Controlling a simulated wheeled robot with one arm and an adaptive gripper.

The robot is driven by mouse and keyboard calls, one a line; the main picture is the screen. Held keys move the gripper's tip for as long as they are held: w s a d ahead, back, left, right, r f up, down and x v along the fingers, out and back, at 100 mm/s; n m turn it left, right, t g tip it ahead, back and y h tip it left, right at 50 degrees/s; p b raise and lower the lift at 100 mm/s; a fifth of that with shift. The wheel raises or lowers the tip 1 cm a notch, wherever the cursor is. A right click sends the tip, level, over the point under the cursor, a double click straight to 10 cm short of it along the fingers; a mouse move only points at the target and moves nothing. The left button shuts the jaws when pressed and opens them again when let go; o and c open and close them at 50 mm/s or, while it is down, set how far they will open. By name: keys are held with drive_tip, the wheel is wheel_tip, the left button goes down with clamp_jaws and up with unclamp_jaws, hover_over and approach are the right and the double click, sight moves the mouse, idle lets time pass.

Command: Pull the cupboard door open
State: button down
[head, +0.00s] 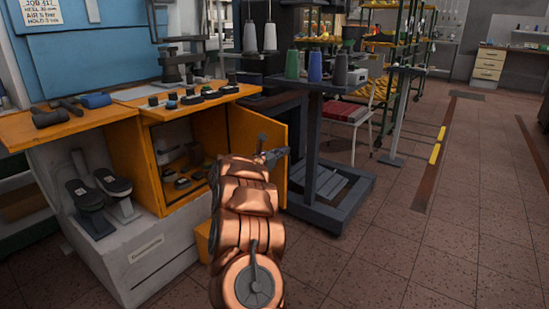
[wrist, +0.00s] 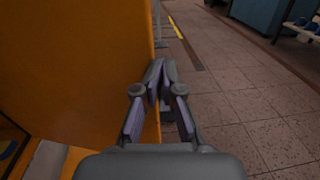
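The cupboard (head: 123,152) is orange and stands at the left in the head view. Its orange door (head: 271,122) stands well open, swung out to the right, and the inside shows. My gripper (head: 275,155) is at the outer part of the door. In the wrist view the door (wrist: 75,75) fills the left side, with its free edge running down beside my gripper (wrist: 162,78). The fingertips are nearly together at that edge, with a thin gap. I see nothing clearly held between them. The arm hides the lower part of the door. I cannot make out a handle.
A dark trolley (head: 335,214) with cones of thread stands just right of the door. Shoe lasts (head: 185,180) lie inside the cupboard. Two dark pedals (head: 114,184) stand on the grey base at left. The tiled floor (head: 465,225) at right is clear.

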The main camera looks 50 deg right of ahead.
drive_tip(key=w+d+b, duration=0.1)
drive_tip(key=d, duration=0.5)
drive_tip(key=shift+d+t, duration=0.3)
drive_tip(key=shift+d, duration=0.05)
drive_tip(key=shift+w, duration=0.1)
drive_tip(key=shift+d, duration=0.1)
